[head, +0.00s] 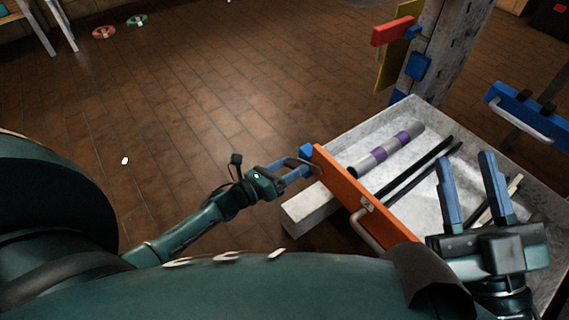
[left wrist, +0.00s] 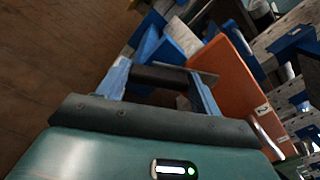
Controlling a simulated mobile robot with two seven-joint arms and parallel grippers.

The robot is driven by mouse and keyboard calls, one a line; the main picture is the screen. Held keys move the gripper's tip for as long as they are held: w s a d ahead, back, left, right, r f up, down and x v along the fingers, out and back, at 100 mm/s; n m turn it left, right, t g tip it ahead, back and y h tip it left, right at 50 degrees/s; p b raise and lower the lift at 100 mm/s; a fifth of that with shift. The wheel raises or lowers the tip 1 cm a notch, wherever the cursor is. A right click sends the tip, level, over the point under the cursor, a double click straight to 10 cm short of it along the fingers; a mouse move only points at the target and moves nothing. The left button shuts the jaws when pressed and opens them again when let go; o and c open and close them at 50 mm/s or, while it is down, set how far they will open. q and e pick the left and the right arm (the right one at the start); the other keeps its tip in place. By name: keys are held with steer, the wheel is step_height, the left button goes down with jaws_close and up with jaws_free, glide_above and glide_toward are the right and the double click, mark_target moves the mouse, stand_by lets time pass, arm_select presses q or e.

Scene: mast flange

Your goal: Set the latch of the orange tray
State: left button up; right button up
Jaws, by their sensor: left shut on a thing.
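The orange tray front (head: 345,185) is a long upright panel with a silver handle (head: 362,232). It also shows in the left wrist view (left wrist: 232,85), where a blue block (left wrist: 178,42) sits at its far end. My left gripper (head: 306,170) is at the panel's far left end, its fingers apart around a dark bar (left wrist: 160,77) with a thin grey plate beside it. This bar looks like the latch; the gripper is shut on it. How far the latch is turned cannot be told. My right gripper (head: 470,172) is open and empty over the tray's near right part.
The pale tray (head: 335,138) holds a grey rod with purple bands (head: 385,152) and dark rods (head: 425,165). A post with a blue block (head: 418,66) and a red block (head: 392,31) stands behind. A blue bar with a handle (head: 530,112) is at right.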

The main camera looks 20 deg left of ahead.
arm_select(q)
steer(key=n+p, duration=0.1)
steer(key=n, duration=0.4)
steer(key=shift+a+n, duration=0.1)
steer(key=shift+n, duration=0.2)
steer(key=n, duration=0.2)
steer(key=shift+f+n, duration=0.1)
steer(key=shift+n, duration=0.2)
steer(key=shift+f+n+p, duration=0.1)
steer(key=shift+n+p, duration=0.35)
steer(key=shift+n, duration=1.45)
arm_select(e)
steer(key=shift+s+a+f+m+g+h, duration=0.1)
steer(key=shift+s+f+m+g+h, duration=0.1)
steer(key=shift+f+m+h, duration=0.4)
steer(key=shift+s+a+f+m+g+h, duration=0.1)
steer(key=shift+s+f+m+g+h, duration=0.2)
steer(key=shift+f, duration=0.45)
steer(key=shift+w, duration=0.2)
arm_select(q)
steer(key=o, duration=1.4)
